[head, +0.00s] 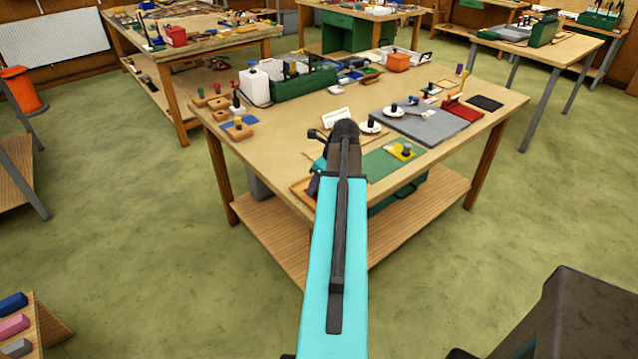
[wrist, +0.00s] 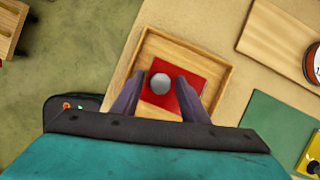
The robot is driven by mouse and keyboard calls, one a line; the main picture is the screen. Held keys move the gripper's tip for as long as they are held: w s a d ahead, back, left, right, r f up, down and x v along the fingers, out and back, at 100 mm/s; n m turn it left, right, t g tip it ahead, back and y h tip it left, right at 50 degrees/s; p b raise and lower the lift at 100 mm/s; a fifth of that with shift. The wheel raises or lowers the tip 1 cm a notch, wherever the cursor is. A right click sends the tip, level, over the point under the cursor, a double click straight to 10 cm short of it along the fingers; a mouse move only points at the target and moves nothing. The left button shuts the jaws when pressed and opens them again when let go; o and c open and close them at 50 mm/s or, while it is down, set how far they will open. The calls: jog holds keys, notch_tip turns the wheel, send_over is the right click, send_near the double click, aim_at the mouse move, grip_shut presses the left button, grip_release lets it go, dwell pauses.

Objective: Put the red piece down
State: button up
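In the wrist view the red piece (wrist: 188,100) is a flat red plate with a round grey knob (wrist: 160,83). It lies within the outline of a shallow square wooden tray (wrist: 224,85) with raised rims. My gripper (wrist: 160,80) is over it, its two dark fingers on either side of the knob. A gap shows between each finger and the knob, so the gripper looks open. The fingers hide part of the plate. In the head view my arm hides the gripper and the red piece.
On the workbench (head: 300,118), a green mat (head: 385,170) with a yellow piece (head: 402,151) lies right of my arm. A grey board (head: 430,127) and a red stand (head: 460,110) are farther right. A green toolbox (head: 290,84) and a white container (head: 256,88) stand at the back left.

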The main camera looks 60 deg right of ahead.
jog(key=shift+r, duration=0.15)
jog(key=b+v, duration=0.2)
jog(key=v, duration=1)
dwell(0.6)
jog(key=shift+w+d, duration=0.1)
jog(key=shift+w, duration=0.05)
dwell(0.6)
